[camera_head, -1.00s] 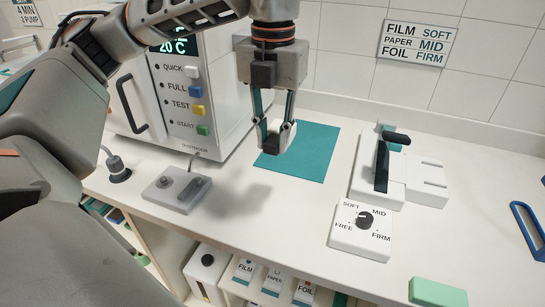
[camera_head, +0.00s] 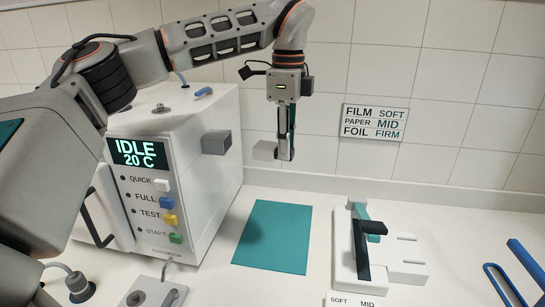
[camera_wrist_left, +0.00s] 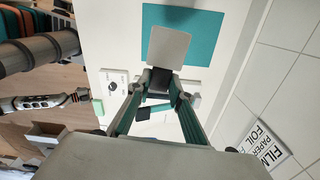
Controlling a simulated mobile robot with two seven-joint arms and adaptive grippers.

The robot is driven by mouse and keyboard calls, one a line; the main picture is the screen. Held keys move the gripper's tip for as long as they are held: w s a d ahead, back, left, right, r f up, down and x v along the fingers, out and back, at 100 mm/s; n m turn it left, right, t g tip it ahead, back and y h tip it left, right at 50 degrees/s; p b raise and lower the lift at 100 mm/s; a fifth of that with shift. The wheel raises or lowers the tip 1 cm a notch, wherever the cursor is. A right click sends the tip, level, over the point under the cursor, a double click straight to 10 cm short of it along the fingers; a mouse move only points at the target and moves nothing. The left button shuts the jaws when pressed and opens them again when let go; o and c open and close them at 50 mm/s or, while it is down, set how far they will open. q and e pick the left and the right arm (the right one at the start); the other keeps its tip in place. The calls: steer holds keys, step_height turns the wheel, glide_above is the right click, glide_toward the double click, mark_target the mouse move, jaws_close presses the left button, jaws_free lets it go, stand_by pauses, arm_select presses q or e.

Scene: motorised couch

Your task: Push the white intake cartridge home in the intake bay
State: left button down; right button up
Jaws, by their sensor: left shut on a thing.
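My left gripper (camera_head: 285,156) is shut on the white intake cartridge (camera_head: 264,150) and holds it in the air above the teal mat. The cartridge sticks out to the left of the fingers, toward the machine. In the left wrist view its pale flat face (camera_wrist_left: 168,50) shows beyond the fingertips (camera_wrist_left: 160,88). A grey boxy housing (camera_head: 216,142), which looks like the intake bay, juts from the right side of the white machine (camera_head: 205,185). A gap separates cartridge and housing. The housing's opening cannot be made out. My right arm seems to show in the left wrist view, its fingers indistinct.
The teal mat (camera_head: 272,238) lies bare on the counter. A white lever device (camera_head: 365,250) stands to its right, with a blue frame (camera_head: 505,285) farther right. The tiled wall with a sign (camera_head: 374,121) is behind. The machine's display reads IDLE 20 C.

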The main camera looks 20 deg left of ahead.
mark_target(262, 143)
arm_select(q)
steer(key=shift+w+a+r+n, duration=0.15)
steer(key=shift+w+r+n, duration=0.25)
steer(key=shift+w+n, duration=0.3)
steer(key=shift+a, duration=0.1)
steer(key=shift+s+a, duration=0.25)
steer(key=shift+a, duration=0.65)
steer(key=shift+s+a, duration=0.25)
steer(key=shift+a, duration=0.7)
steer(key=shift+s+a, duration=0.25)
steer(key=shift+a, duration=0.65)
steer(key=s+a, duration=0.1)
steer(key=a, duration=0.5)
steer(key=shift+s, duration=0.25)
stand_by(1.9)
steer(key=c, duration=1.7)
jaws_free()
step_height(262, 143, up, 12)
steer(key=shift+d+r, duration=0.1)
